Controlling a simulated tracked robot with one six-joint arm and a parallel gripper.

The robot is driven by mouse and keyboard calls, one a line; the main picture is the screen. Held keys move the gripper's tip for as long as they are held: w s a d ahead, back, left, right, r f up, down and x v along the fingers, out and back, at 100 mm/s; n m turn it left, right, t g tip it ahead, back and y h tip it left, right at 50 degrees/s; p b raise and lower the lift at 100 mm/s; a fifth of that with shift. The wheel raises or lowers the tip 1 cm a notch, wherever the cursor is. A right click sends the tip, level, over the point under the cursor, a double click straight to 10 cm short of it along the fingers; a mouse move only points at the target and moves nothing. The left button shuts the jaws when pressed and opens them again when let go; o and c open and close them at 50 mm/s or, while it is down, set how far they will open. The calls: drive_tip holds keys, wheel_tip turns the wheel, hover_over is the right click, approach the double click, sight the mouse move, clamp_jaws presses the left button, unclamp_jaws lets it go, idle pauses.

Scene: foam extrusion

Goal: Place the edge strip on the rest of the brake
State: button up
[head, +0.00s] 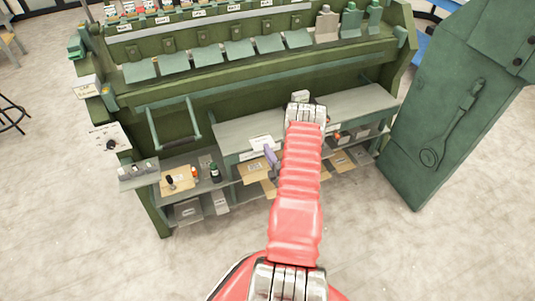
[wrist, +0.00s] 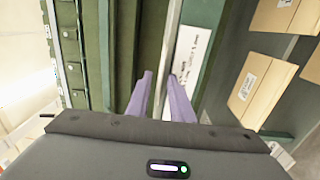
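The green brake (head: 230,75) fills the top of the head view. Its grey rest, a long ledge (head: 233,138), runs along the front and carries a white label (head: 262,143). My gripper's purple fingers (head: 271,160) show just left of my red arm, in front of the ledge. In the wrist view my gripper (wrist: 161,75) has its two fingertips apart. A pale grey bar (wrist: 172,25) runs upward behind the gap. I cannot tell whether it is the edge strip or an edge of the brake. The gripper appears empty. No edge strip can be clearly identified.
Below the ledge is a shelf with cardboard pieces (head: 177,181), a dark bottle (head: 215,172) and boxes (head: 188,211). Cardboard boxes also show in the wrist view (wrist: 249,88). A green cabinet (head: 450,110) stands at right. The floor in front is clear.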

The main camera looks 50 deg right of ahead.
drive_tip(key=v, duration=1.2)
drive_tip(key=shift+f, duration=0.1)
idle(0.4)
